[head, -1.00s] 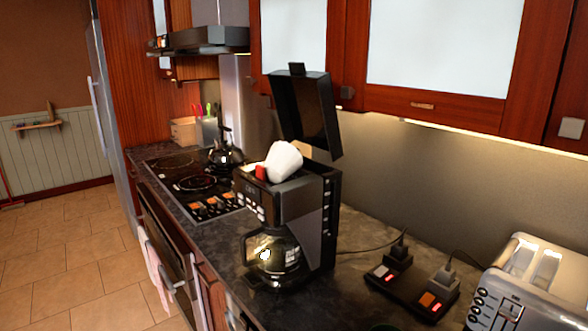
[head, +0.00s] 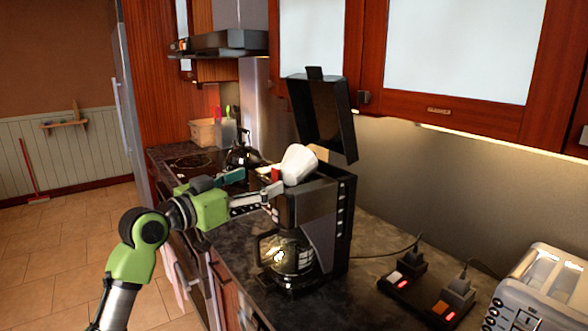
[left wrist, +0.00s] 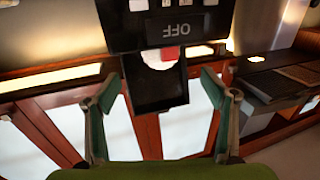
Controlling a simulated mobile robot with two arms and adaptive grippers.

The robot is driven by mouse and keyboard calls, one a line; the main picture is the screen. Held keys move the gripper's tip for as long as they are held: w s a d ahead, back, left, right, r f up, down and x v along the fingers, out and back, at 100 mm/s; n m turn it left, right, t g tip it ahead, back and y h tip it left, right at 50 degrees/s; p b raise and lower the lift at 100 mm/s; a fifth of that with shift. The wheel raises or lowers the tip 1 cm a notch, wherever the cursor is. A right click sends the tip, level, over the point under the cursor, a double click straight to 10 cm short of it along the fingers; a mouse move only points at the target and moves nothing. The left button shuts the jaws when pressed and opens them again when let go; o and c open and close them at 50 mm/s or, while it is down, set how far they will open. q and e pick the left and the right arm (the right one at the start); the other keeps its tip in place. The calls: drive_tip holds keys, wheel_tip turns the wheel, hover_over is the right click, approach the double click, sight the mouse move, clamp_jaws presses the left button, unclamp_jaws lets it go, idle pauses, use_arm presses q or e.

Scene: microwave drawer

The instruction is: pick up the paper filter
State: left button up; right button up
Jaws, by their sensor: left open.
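The white paper filter (head: 298,163) sits tilted in the open top of the black coffee maker (head: 318,215). A small red part (head: 275,173) shows beside it. In the left wrist view the filter (left wrist: 157,62) is partly hidden behind the coffee maker's front edge and the red part. My left gripper (head: 252,187) is open and empty, in front of and to the left of the filter, apart from it. Its two teal fingers stand wide apart in the left wrist view (left wrist: 159,78). My right gripper is not in view.
The raised coffee maker lid (head: 325,112) stands behind the filter, below the wall cabinets (head: 450,55). A glass carafe (head: 287,255) is in the machine. A power strip (head: 418,292) and toaster (head: 540,285) are to the right. A kettle (head: 242,155) stands behind on the stove.

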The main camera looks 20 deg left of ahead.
sight(282, 170)
use_arm(q)
drive_tip(key=p+x, duration=0.2)
drive_tip(key=x, duration=0.6)
drive_tip(key=shift+d, duration=0.1)
drive_tip(key=shift+w+d+p, duration=0.1)
drive_tip(key=shift+w+p, duration=0.3)
drive_tip(key=shift+p, duration=0.2)
drive_tip(key=p+x, duration=0.1)
drive_tip(key=x, duration=0.2)
drive_tip(key=shift+w+p, duration=0.2)
drive_tip(key=shift+p, duration=0.2)
drive_tip(key=shift+w+d+f, duration=0.1)
drive_tip(key=shift+w+d, duration=0.15)
drive_tip(key=shift+w, duration=0.25)
drive_tip(key=shift+c, duration=0.4)
drive_tip(key=c, duration=0.8)
